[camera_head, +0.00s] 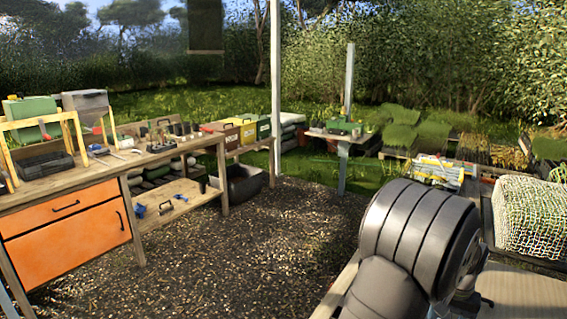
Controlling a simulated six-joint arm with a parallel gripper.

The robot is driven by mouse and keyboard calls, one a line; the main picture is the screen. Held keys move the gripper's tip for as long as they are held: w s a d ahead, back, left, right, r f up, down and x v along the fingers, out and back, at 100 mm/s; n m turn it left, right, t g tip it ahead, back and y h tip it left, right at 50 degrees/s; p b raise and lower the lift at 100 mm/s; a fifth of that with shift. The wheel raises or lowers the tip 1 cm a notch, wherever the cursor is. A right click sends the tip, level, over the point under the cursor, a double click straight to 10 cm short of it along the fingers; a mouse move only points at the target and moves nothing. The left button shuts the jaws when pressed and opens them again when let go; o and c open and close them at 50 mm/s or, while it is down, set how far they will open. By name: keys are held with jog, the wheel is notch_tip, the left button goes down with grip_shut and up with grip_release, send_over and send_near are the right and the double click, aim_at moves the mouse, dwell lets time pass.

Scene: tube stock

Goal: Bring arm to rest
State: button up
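A large dark grey, banded rounded body, which looks like a link of my own arm, fills the lower right of the head view. No gripper fingers can be made out. A small dark part shows low beside it at the right, too little to identify. The arm's end is hidden behind the link or out of frame, and I see nothing held.
A wooden workbench (65,183) with orange drawers (70,233) stands at left. A net-covered bale (530,217) is at the right, near my arm. A small table (343,138) with plants stands farther back. The gravel floor (235,255) between is clear.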

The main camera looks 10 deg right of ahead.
jog(key=f, duration=0.9)
jog(key=shift+s+a+f, duration=0.2)
jog(key=shift+s+f, duration=0.05)
jog(key=shift+f, duration=0.1)
jog(key=s+a, duration=0.3)
jog(key=shift+s+a+r, duration=0.1)
jog(key=shift+a, duration=0.05)
notch_tip(320, 180, up, 20)
jog(key=shift+s+r, duration=0.1)
jog(key=shift+o, duration=1.1)
jog(key=o, duration=0.9)
jog(key=w+d, duration=0.1)
jog(key=w+d+f, duration=0.2)
jog(key=shift+w+d, duration=0.2)
jog(key=shift+w, duration=0.05)
jog(key=shift+o, duration=0.2)
notch_tip(320, 180, down, 10)
jog(key=shift+r, duration=0.15)
